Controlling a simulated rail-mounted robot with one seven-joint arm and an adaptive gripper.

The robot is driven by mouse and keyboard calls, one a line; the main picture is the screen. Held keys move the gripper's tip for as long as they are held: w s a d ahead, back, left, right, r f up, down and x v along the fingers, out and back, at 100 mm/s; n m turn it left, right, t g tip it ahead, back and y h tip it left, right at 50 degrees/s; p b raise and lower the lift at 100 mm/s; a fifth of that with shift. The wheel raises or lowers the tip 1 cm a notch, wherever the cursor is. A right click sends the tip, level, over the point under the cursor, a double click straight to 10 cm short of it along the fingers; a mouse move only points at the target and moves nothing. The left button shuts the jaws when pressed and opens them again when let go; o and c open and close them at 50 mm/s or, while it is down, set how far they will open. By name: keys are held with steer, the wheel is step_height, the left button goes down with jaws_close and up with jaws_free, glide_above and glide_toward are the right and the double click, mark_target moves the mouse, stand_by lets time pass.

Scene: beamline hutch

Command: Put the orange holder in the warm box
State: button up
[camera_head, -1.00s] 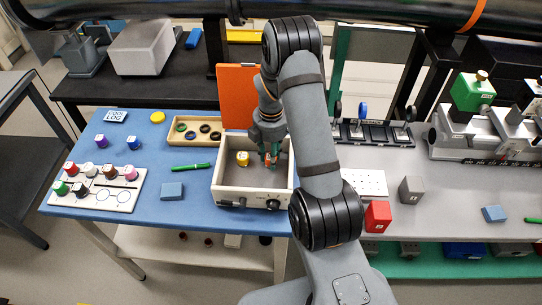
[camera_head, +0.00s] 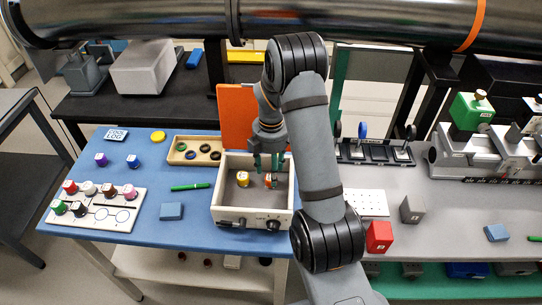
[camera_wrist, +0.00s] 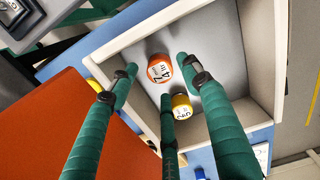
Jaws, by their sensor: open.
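The warm box (camera_head: 226,219) is an open cream box with an orange lid (camera_head: 238,115) standing up at its back. The orange holder (camera_wrist: 160,69) has a white numbered top and sits on the box floor; it also shows in the head view (camera_head: 268,181). A yellow holder (camera_head: 243,178) stands close by in the box, and in the wrist view (camera_wrist: 181,106) it is near the orange one. My gripper (camera_head: 265,183) is over the box with its green fingers spread and empty. The fingers are apart from the orange holder in the wrist view.
A rack of several coloured holders (camera_head: 98,224) lies at the left of the blue table. A red block (camera_head: 379,237) is at right.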

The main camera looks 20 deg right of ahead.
step_height(320, 180, up, 9)
steer(key=shift+f, duration=0.1)
stand_by(0.5)
